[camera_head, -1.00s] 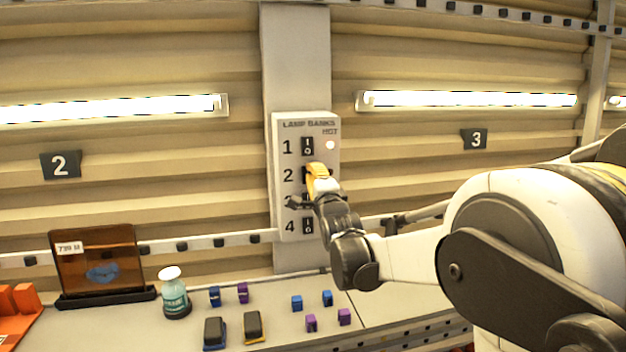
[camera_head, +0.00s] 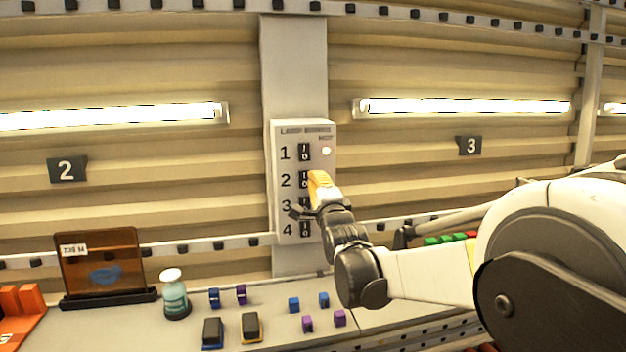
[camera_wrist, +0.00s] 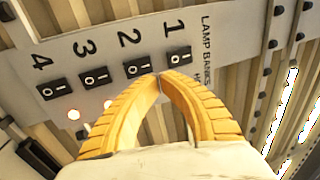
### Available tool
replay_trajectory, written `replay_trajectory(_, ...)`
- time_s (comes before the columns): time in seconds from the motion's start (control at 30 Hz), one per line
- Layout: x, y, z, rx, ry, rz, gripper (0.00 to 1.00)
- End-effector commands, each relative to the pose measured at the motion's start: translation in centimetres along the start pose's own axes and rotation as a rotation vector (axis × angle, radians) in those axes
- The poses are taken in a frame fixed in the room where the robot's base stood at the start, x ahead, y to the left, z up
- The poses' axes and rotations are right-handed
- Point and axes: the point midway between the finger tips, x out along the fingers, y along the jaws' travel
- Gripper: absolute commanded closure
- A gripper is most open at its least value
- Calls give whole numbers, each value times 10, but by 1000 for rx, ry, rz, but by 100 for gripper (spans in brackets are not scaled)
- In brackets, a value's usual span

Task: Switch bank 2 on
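The lamp banks panel (camera_head: 288,216) is a pale box on a wall post, with rocker switches numbered 1 to 4 from top to bottom. The bank 2 switch (camera_head: 304,180) is black with white marks; it also shows in the wrist view (camera_wrist: 137,67). I cannot tell which way it is pressed. My gripper (camera_head: 314,174) has yellow fingers and is in front of the panel. In the wrist view the fingertips (camera_wrist: 159,76) meet with nothing between them, close beside switch 2 on its switch 1 side. I cannot tell whether they touch the panel.
Lit tube lamps hang above sign 2 (camera_head: 67,170) and sign 3 (camera_head: 468,146). A round white light (camera_head: 326,151) glows on the panel. Below, the bench (camera_head: 255,300) holds a bottle (camera_head: 173,294), a brown tinted plate (camera_head: 103,262) and several small blocks.

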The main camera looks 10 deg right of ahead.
Motion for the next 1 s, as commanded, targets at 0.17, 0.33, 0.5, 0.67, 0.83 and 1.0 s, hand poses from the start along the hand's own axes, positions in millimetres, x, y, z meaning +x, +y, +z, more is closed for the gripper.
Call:
replay_trajectory(0.17, -41, -12, 0, 0, 0, 1, 100)
replay_trajectory(0.33, -67, -19, 0, 0, 0, 1, 100)
replay_trajectory(0.5, -79, -22, 0, 0, 0, 1, 100)
replay_trajectory(0.67, -80, -22, 0, 0, 0, 1, 100)
replay_trajectory(0.83, -80, -22, 0, -1, 0, 2, 100)
replay_trajectory(1.0, -101, 7, 0, -112, -4, 83, 100)
